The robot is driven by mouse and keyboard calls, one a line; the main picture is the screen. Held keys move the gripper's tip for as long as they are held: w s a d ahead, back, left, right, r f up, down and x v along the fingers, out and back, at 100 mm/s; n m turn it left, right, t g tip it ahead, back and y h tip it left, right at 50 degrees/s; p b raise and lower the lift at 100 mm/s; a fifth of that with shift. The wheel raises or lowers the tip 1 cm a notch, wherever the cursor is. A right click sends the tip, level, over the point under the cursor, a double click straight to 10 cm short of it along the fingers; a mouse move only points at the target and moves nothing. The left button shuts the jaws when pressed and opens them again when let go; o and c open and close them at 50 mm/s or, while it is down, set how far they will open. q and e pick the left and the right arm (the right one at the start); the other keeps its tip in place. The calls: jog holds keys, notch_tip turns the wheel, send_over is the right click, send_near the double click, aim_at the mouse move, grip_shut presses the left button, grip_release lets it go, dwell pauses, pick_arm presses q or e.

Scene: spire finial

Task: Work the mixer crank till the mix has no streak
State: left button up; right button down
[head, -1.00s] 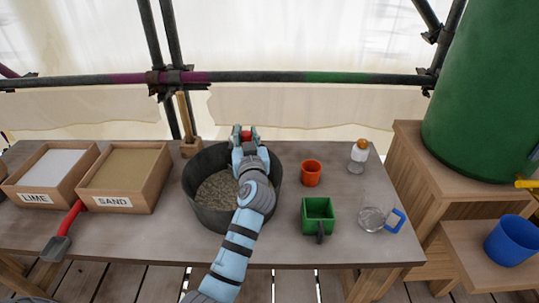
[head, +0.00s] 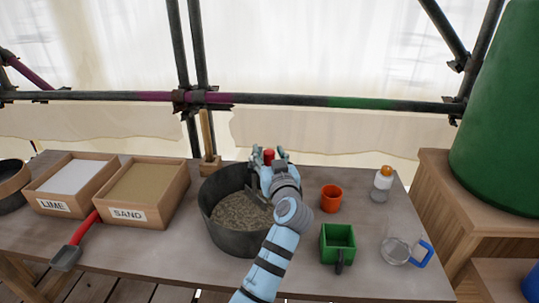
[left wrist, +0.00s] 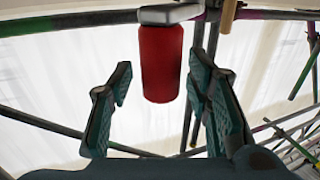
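The dark round mixing tub (head: 225,239) stands on the table with a grey-brown grainy mix (head: 240,212) in it. Part of the mix is hidden by my left arm, and I cannot make out streaks. The red crank handle (head: 269,154) shows above the tub's far right rim. In the left wrist view the red handle (left wrist: 162,64) hangs from a light grey crank end. My left gripper (head: 268,160) is at the handle. Its fingers are apart, with gaps on both sides of the handle in the left wrist view (left wrist: 160,100). My right gripper is not in view.
Boxes marked LIME (head: 47,206) and SAND (head: 165,215) and a red-handled scoop (head: 67,257) are left of the tub. An orange cup (head: 331,199), green scoop (head: 338,242), glass jug (head: 395,251) and orange-capped bottle (head: 382,184) stand to its right.

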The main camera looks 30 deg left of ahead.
pick_arm(q)
jog(key=shift+r, duration=0.15)
notch_tip(320, 180, up, 10)
jog(key=shift+f, duration=0.1)
dwell(0.3)
dwell(0.3)
